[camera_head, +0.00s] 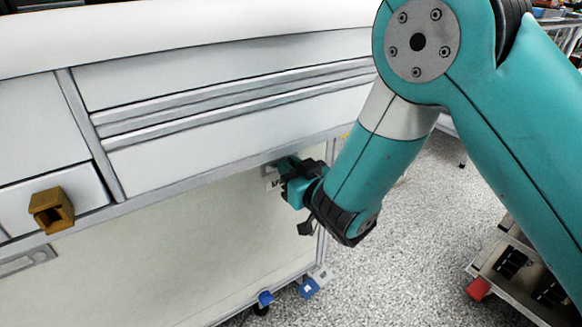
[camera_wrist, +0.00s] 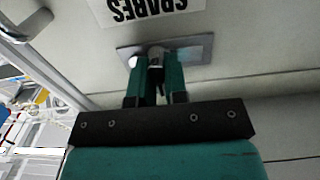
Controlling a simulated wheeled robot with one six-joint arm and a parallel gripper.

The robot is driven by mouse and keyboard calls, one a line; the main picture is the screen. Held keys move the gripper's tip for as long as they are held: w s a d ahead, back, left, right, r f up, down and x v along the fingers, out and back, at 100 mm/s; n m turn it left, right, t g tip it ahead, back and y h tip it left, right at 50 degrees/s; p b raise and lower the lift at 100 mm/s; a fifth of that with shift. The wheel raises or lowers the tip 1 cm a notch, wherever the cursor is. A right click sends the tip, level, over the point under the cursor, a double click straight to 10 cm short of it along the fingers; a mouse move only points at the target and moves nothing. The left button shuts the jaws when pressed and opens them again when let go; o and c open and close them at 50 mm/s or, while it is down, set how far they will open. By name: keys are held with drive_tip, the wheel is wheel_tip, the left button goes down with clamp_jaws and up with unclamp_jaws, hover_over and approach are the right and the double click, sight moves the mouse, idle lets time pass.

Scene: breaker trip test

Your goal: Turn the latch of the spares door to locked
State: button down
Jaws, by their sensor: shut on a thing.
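The spares door (camera_head: 170,250) is a pale panel below the drawers of a white cabinet. Its "SPARES" label (camera_wrist: 145,10) appears upside down in the wrist view, and only a bit of it shows in the head view. A grey metal latch plate (camera_wrist: 196,50) sits beside the label, with the small latch knob (camera_wrist: 156,54) at its middle. My gripper (camera_wrist: 155,75) has its two teal fingers shut on the latch knob. In the head view my gripper (camera_head: 286,170) is at the door's upper right, and it hides the latch. The latch's exact angle is hard to tell.
Drawers with grey rails (camera_head: 235,95) lie just above my gripper. A brass-coloured block (camera_head: 51,210) sticks out at the left. A metal handle (camera_wrist: 25,25) shows in the wrist view's upper left. A low cart (camera_head: 520,275) stands at right; speckled floor (camera_head: 400,240) is open between.

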drive_tip(key=n, duration=0.4)
drive_tip(key=shift+s+f+n, duration=0.1)
drive_tip(key=shift+n, duration=0.3)
drive_tip(key=n+b, duration=0.1)
drive_tip(key=n, duration=0.3)
drive_tip(key=shift+n, duration=0.3)
drive_tip(key=n, duration=0.4)
drive_tip(key=shift+f+n, duration=0.15)
drive_tip(key=shift+n, duration=2.15)
drive_tip(key=c, duration=1.1)
unclamp_jaws()
drive_tip(key=shift+c, duration=0.2)
